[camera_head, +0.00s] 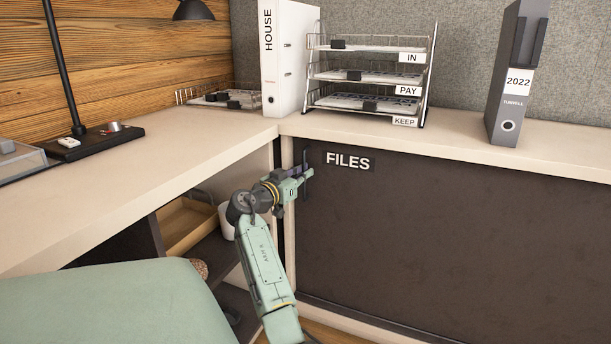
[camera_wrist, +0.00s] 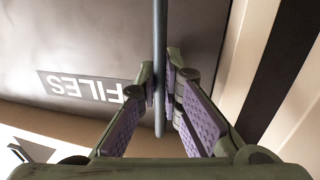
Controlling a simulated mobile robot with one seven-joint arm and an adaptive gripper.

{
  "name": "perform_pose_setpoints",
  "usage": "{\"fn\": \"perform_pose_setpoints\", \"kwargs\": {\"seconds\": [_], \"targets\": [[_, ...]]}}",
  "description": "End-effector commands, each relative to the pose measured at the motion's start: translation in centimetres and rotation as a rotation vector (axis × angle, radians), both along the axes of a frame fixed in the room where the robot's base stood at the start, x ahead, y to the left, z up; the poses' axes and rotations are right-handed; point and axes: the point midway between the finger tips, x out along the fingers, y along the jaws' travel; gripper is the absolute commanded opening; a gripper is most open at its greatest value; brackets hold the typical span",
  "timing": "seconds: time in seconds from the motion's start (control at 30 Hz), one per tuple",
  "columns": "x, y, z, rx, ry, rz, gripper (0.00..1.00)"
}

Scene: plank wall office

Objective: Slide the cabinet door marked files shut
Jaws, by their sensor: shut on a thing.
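The dark cabinet door (camera_head: 430,240) marked FILES fills the right side of the head view, under the worktop. Its FILES label (camera_head: 348,161) is near the door's upper left corner; it shows upside down in the wrist view (camera_wrist: 82,87). A thin bar handle (camera_wrist: 160,50) stands on the door beside the label. My gripper (camera_head: 305,177) is at the door's left end. In the wrist view its purple-padded fingers (camera_wrist: 165,95) are closed around the handle. The door's left edge is close to the pale cabinet post (camera_head: 289,215); the exact gap is hard to tell.
The worktop (camera_head: 210,155) carries a letter rack (camera_head: 368,75), a HOUSE binder (camera_head: 287,55), a 2022 binder (camera_head: 515,80) and a lamp base (camera_head: 85,142). Open shelves with a wooden tray (camera_head: 190,228) and a white cup (camera_head: 227,222) lie left of my arm.

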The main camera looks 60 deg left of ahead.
Motion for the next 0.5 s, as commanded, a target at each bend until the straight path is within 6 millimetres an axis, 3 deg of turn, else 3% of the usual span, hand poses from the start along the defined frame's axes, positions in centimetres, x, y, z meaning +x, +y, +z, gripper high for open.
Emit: {"fn": "perform_pose_setpoints", "kwargs": {"seconds": [0.03,0.07,0.1,0.33,0.5], "targets": [[-0.35,0.41,0.02,0.001,-0.001,0.015,0.00],[-0.35,0.41,0.03,0.001,-0.001,0.016,0.09],[-0.35,0.42,0.03,0.001,-0.001,0.016,0.12],[-0.28,0.31,0.04,0.001,-0.002,0.012,0.27],[-0.18,0.23,0.05,0.002,-0.001,0.009,0.28]]}}
